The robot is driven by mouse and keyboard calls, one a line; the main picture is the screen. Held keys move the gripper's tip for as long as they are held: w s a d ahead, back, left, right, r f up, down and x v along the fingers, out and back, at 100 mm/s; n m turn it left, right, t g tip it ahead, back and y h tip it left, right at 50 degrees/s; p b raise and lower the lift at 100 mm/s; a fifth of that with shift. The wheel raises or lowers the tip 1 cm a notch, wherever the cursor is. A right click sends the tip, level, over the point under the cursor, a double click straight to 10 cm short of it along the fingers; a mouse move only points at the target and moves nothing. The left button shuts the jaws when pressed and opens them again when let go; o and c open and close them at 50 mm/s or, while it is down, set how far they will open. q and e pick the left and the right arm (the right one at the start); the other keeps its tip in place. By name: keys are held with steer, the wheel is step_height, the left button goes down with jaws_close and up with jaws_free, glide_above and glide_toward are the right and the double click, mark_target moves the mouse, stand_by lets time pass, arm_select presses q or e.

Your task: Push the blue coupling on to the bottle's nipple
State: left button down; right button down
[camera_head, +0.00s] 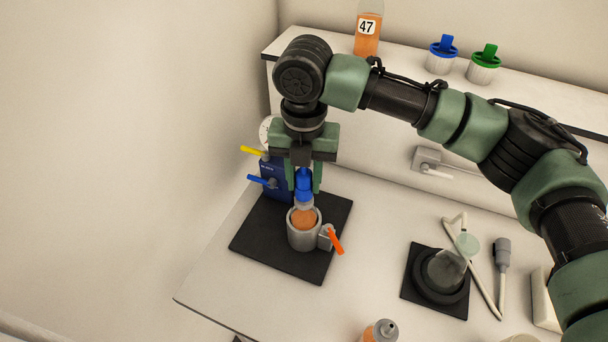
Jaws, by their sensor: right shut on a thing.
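My right gripper (303,182) points down from the arm above and is shut on the blue coupling (304,184). The coupling is directly over the top of a bottle with orange juice (303,217). The bottle stands in a grey cup-shaped holder (302,239) with an orange lever (336,242) on its right side. The coupling seems to meet the bottle's neck, but I cannot tell how far it is on the nipple, which is hidden. My left gripper is not in view.
A blue device (273,181) with yellow and blue levers stands behind the holder on a black mat (262,241). A numbered bottle (368,32) and two lidded jars stand on the shelf (399,66). A clear funnel-like vessel (443,271) and another bottle (380,331) stand right and in front.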

mark_target(303, 172)
steer(key=shift+f, duration=0.25)
steer(key=c, duration=0.9)
jaws_free()
steer(key=shift+c, duration=0.2)
steer(key=shift+r, duration=0.1)
step_height(303, 172, up, 6)
steer(key=shift+r+b, duration=0.1)
steer(key=shift+b, duration=0.85)
steer(key=shift+r, duration=0.7)
